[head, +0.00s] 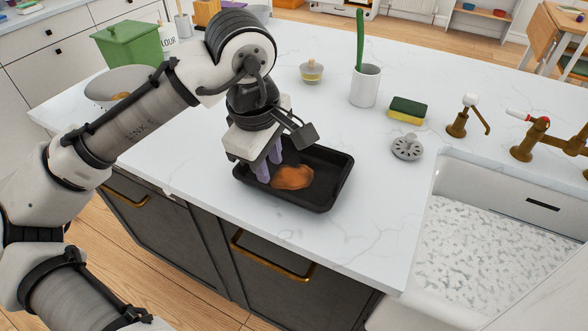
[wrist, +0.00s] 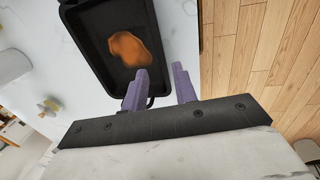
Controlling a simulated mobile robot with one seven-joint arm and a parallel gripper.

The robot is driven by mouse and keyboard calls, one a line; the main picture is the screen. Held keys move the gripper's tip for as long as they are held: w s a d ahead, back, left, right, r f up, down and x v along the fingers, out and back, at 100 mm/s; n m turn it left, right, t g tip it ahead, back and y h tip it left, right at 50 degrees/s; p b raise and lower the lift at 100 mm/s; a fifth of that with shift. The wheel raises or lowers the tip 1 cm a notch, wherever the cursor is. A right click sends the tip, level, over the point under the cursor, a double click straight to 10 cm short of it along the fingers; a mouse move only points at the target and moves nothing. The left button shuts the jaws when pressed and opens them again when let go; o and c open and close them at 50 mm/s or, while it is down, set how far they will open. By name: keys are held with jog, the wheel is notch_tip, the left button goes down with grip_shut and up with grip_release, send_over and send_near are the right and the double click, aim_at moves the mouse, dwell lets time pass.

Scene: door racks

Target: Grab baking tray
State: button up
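The baking tray (head: 328,178) is black and rectangular, with an orange-brown patch (head: 293,177) on its floor. It lies flat on the white counter, close to the front edge. My gripper (head: 269,170) is above the tray's left part in the head view, pointing down, with purple fingers. In the wrist view, the gripper (wrist: 160,70) has its fingers apart with nothing held between them. The left finger overlaps the near corner of the tray (wrist: 97,42), and the right finger shows beyond its right side. I cannot tell whether either finger touches the tray.
Right of the tray are a drain strainer (head: 407,147), a green-yellow sponge (head: 408,109) and the sink (head: 490,250) with brass taps. A white cup (head: 366,86) and a small jar (head: 311,72) stand behind. The counter (head: 375,215) right of the tray is clear.

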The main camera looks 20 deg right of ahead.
send_over(273, 189)
jog(key=s, duration=0.1)
jog(key=f, duration=0.4)
jog(key=shift+s+a+f, duration=0.1)
jog(key=shift+a, duration=0.1)
jog(key=shift+w+d+f+p, duration=0.1)
jog(key=shift+w+f+p, duration=0.1)
jog(key=shift+f, duration=0.65)
jog(key=shift+w+d+f+p, duration=0.15)
jog(key=shift+w+f, duration=0.1)
jog(key=shift+f, duration=0.6)
jog(key=shift+w+a+f+p, duration=0.1)
jog(key=shift+w+f+p, duration=0.1)
jog(key=shift+f, duration=0.65)
grip_shut()
jog(key=shift+r, duration=0.1)
